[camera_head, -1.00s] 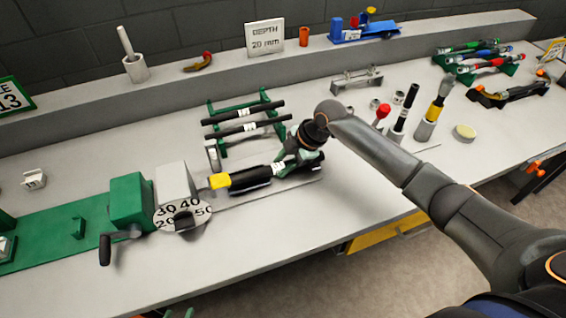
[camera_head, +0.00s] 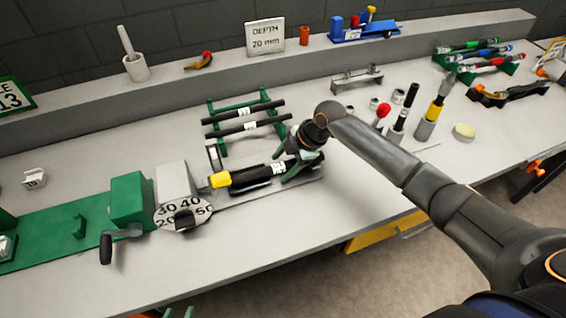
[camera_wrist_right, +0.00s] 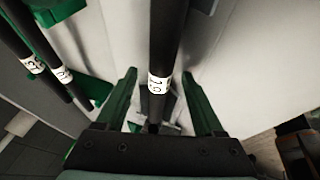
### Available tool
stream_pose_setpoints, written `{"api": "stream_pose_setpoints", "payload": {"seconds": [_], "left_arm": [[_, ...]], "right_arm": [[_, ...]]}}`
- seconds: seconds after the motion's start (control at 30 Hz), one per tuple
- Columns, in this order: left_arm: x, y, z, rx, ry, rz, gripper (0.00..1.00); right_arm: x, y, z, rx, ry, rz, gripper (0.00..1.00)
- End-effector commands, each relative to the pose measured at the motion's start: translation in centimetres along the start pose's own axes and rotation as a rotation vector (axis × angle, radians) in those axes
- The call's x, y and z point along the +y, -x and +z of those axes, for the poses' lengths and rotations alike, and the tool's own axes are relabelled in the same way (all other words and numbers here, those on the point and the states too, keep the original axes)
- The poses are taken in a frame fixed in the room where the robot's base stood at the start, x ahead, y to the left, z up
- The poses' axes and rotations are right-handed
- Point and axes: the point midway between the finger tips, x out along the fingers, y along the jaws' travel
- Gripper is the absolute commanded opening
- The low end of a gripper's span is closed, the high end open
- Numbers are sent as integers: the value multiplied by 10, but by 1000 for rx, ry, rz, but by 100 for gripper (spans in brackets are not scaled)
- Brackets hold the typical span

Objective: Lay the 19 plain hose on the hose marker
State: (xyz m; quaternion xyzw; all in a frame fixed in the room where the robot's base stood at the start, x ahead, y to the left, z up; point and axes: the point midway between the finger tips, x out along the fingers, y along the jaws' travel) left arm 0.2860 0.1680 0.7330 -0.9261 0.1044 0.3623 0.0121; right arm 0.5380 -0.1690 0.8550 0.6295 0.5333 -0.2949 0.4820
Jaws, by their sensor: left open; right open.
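The 19 plain hose (camera_head: 251,176) is black with a white label. It lies along the dark bed of the hose marker (camera_head: 263,186), with a yellow piece (camera_head: 220,180) at its left end. My right gripper (camera_head: 292,164) is open around the hose's right part. In the right wrist view the hose (camera_wrist_right: 158,84) runs between the two spread green fingers (camera_wrist_right: 163,100), with gaps on both sides. Its label reads 19, upside down. My left gripper (camera_head: 179,313) shows only as two green fingertips, apart and empty, at the bottom edge.
A green rack (camera_head: 213,115) holds two labelled black hoses behind the marker. A green device with a crank and number dial (camera_head: 183,213) stands left. Upright tools (camera_head: 428,120) stand right. The front of the bench (camera_head: 250,250) is clear.

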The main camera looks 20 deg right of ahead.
Motion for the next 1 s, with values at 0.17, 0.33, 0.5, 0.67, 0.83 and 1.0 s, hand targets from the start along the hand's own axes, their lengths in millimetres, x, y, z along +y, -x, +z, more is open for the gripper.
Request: {"api": "stream_pose_setpoints", "payload": {"seconds": [0.17,0.33,0.5,0.67,0.83,1.0], "left_arm": [[0,0,0,0,0,0,50],[0,1,-1,0,0,0,50],[0,0,0,0,0,0,50],[0,0,0,0,0,0,50],[0,0,0,0,0,0,50],[0,0,0,0,0,0,50]], "right_arm": [[1,15,1,-1,0,3,70],[1,50,1,-2,2,5,70],[1,87,1,-2,2,6,70],[1,112,0,0,1,4,70],[1,124,0,0,1,3,70],[0,126,0,1,1,2,70]]}}
